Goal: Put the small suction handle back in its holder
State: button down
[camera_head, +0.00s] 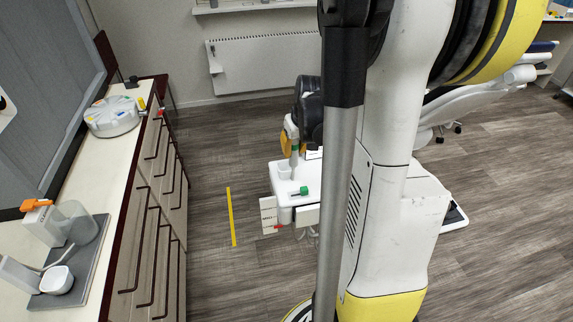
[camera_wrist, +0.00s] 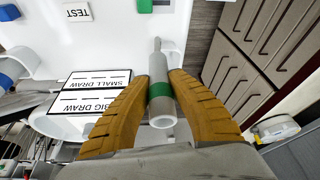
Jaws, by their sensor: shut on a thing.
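My gripper (camera_wrist: 160,88) has its ridged orange fingers closed around the small suction handle (camera_wrist: 159,70), a pale grey tube with a green band and a thin tip. The band is between the fingers. In the head view, my gripper (camera_head: 287,146) and the handle (camera_head: 294,160) are over the left edge of a white tray unit (camera_head: 318,170). The tip lies over white curved parts (camera_wrist: 174,58) at the tray edge in the wrist view. I cannot tell which is the holder, or whether the tip touches it.
Labels "SMALL DRAW" (camera_wrist: 97,79), "BIG DRAW" (camera_wrist: 88,104) and "TEST" (camera_wrist: 77,12) are beside the handle. A green piece (camera_head: 301,191) lies on the tray. A counter with drawers (camera_head: 150,235) runs along the left. Open floor with a yellow strip (camera_head: 231,217) lies between.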

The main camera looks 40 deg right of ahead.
jog(key=shift+w+a+f+b, duration=0.1)
jog(key=shift+w+f+b, duration=0.3)
jog(key=shift+f, duration=0.6)
jog(key=shift+w+a+f+b, duration=0.2)
jog(key=shift+w+f, duration=0.45)
jog(key=shift+f, duration=0.3)
jog(key=shift+w+a+f+b, duration=0.1)
jog(key=shift+w+f+b, duration=0.3)
jog(key=shift+f, duration=0.6)
jog(key=shift+w, duration=0.1)
jog(key=shift+f, duration=0.2)
jog(key=c, duration=1.3)
grip_release()
jog(key=shift+c, duration=0.2)
jog(key=shift+r, duration=0.1)
